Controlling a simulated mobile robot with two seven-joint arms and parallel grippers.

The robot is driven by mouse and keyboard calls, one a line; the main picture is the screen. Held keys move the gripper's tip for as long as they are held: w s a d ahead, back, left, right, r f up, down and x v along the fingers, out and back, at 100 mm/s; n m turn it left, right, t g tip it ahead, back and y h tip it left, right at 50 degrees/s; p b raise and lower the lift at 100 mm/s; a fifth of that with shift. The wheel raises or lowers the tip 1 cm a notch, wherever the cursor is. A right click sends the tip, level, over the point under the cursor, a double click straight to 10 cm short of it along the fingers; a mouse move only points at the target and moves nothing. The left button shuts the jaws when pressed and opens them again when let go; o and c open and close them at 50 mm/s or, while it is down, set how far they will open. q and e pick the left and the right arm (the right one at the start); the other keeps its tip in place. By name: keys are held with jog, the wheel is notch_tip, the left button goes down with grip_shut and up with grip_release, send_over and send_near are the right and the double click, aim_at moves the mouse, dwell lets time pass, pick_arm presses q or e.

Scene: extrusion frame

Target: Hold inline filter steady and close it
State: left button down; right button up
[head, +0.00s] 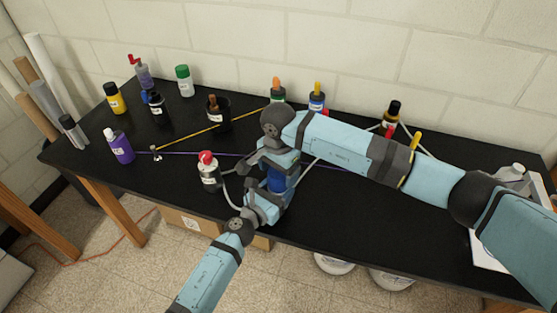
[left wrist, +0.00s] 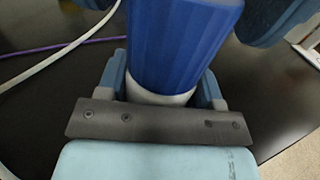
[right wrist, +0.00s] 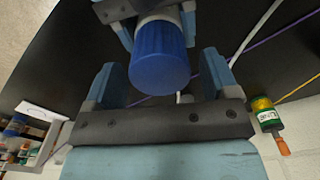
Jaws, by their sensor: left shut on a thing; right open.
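The inline filter has a ribbed blue cup (head: 277,181) and a white part (left wrist: 160,95) below it in the left wrist view. My left gripper (left wrist: 162,85) is shut on the white part, its fingers on either side. My right gripper (right wrist: 160,76) is open, its fingers on either side of the blue cup (right wrist: 160,58) with visible gaps. In the head view, the left gripper (head: 266,205) is low in front and the right gripper (head: 280,160) is above it. My grippers hide much of the filter there; whether the cup is seated is not clear.
The black table (head: 350,215) holds several bottles at the left and back. A red-capped bottle (head: 209,172) stands close left of my grippers. A pale hose (right wrist: 258,30) runs near the filter. A purple line (head: 190,153) and a yellow stick (head: 215,126) lie behind.

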jog(key=shift+f, duration=1.6)
jog(key=c, duration=0.9)
jog(key=o, duration=1)
jog(key=shift+r, duration=0.1)
jog(key=shift+r, duration=2.15)
jog(key=shift+o, duration=1.4)
notch_tip(320, 180, up, 12)
